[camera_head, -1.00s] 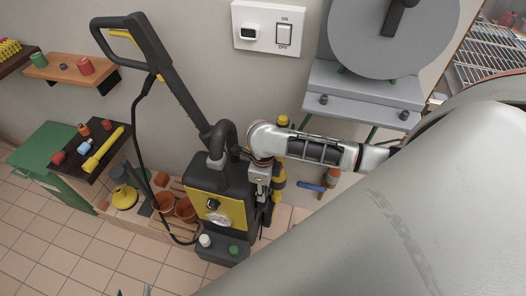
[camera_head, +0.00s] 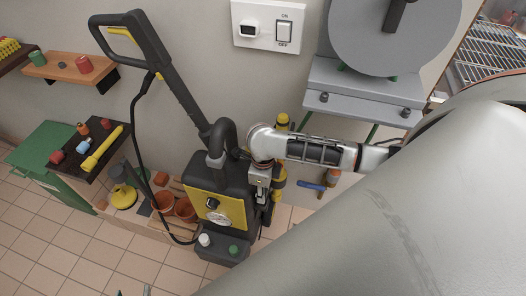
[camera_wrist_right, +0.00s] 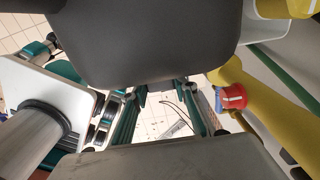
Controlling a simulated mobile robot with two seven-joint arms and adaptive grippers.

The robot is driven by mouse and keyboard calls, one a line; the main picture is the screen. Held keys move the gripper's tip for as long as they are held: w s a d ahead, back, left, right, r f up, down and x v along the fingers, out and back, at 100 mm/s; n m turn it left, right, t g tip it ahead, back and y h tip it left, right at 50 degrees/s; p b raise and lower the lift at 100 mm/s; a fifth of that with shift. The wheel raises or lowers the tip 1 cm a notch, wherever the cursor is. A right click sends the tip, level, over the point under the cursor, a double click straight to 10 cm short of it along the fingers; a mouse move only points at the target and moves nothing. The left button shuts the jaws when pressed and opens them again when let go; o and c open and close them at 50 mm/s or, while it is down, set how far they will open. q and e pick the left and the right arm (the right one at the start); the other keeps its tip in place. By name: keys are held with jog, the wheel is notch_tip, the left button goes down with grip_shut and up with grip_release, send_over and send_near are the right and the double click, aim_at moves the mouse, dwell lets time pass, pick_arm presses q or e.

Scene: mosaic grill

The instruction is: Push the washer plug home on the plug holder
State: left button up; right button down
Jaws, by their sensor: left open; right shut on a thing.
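The black and yellow pressure washer (camera_head: 222,183) stands upright on the tiled floor against the wall, its black cable (camera_head: 139,160) looping down from the handle. My right gripper (camera_head: 262,192) points down close against the washer's right side. It is shut, apparently on the washer plug, but its fingers hide the plug and the plug holder. In the right wrist view, the teal fingers of the right gripper (camera_wrist_right: 160,105) reach out below a large dark grey body. Only the tips of my left gripper (camera_head: 133,292) show at the bottom edge, spread apart and empty.
A yellow cylinder (camera_head: 281,122) stands just behind the right wrist. Terracotta pots (camera_head: 185,209) and a low wooden shelf are left of the washer. A wall switch plate (camera_head: 268,27) and a grey grill stand (camera_head: 362,100) are above. The floor at the left front is clear.

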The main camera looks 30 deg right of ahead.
jog(key=shift+f+b, duration=0.3)
jog(key=shift+f, duration=0.4)
jog(key=c, duration=1.5)
grip_release()
jog(key=shift+r, duration=0.1)
